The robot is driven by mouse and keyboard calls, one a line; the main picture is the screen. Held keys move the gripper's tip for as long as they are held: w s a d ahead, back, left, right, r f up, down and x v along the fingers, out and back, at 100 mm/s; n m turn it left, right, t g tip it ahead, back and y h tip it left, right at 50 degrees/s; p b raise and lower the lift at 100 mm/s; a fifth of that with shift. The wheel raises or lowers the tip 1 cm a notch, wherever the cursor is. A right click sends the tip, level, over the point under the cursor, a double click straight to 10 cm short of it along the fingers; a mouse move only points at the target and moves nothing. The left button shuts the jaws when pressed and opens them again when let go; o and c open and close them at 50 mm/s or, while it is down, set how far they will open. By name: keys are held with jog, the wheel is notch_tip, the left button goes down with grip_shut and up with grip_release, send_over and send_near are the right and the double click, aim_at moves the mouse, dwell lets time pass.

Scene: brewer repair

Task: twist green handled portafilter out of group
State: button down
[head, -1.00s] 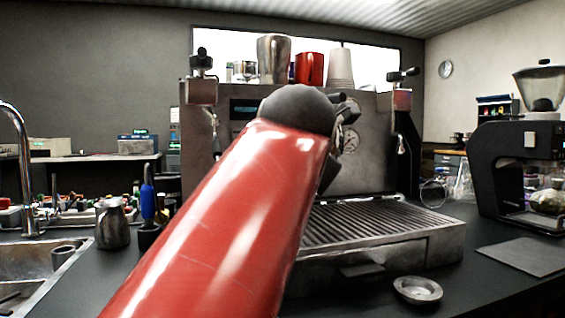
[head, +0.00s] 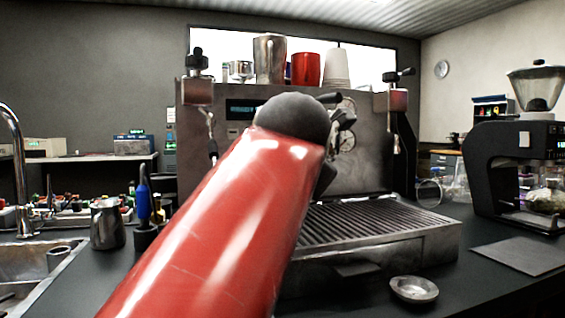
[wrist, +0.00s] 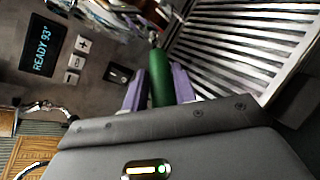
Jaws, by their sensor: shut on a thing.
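The green handle of the portafilter (wrist: 160,80) shows in the wrist view between the two purple fingers of my gripper (wrist: 157,72). The fingers are shut on the handle, one on each side. A small metal piece shows at the handle's far end, but the portafilter's head and the group are not clear there. In the head view my red arm hides the gripper, the green handle and the middle of the espresso machine (head: 365,168). I cannot tell whether the portafilter is still locked in the group.
The drip tray grate (head: 375,232) lies below and right of my arm. A small metal dish (head: 414,289) sits on the counter in front. A steel pitcher (head: 107,224) stands at left, a grinder (head: 516,165) at right. Cups, including a red one (head: 306,69), stand atop the machine.

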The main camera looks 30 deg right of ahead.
jog(key=shift+f, duration=0.35)
dwell(0.6)
dwell(0.7)
jog(key=s+a, duration=0.7)
jog(key=a, duration=0.3)
jog(key=shift+s+a, duration=0.2)
jog(key=shift+a, duration=0.15)
dwell(0.6)
